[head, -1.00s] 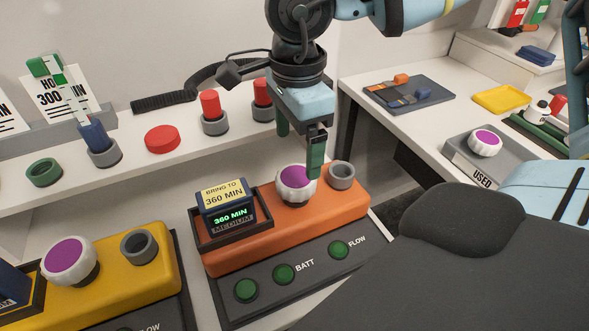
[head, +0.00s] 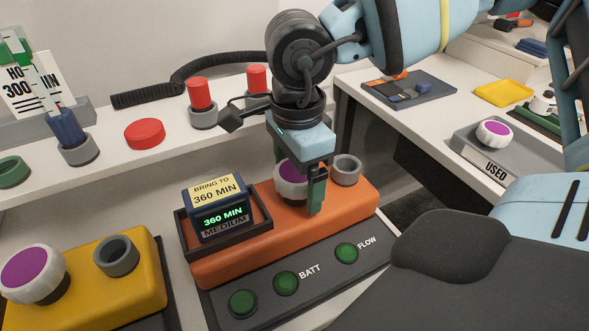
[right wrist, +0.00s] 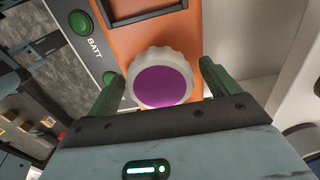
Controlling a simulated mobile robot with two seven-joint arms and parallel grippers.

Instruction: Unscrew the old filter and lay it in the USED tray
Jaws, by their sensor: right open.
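The white ridged filter with a purple top (head: 291,173) sits on the orange unit (head: 340,207). My right gripper (head: 298,190) is open, its green fingers on either side of this filter. In the right wrist view the filter (right wrist: 161,84) lies between the two spread fingers, with gaps visible beside it. The front finger hides part of the filter in the head view. The grey USED tray (head: 470,145) stands on the right-hand bench and holds another purple-topped filter (head: 495,133). My left gripper is not in view.
An empty grey ring socket (head: 346,170) is close beside the filter. A display box (head: 223,213) reading 360 MIN stands left on the orange unit. A yellow unit (head: 135,297) with its own purple-topped filter (head: 30,272) is at lower left. Red-capped items line the shelf.

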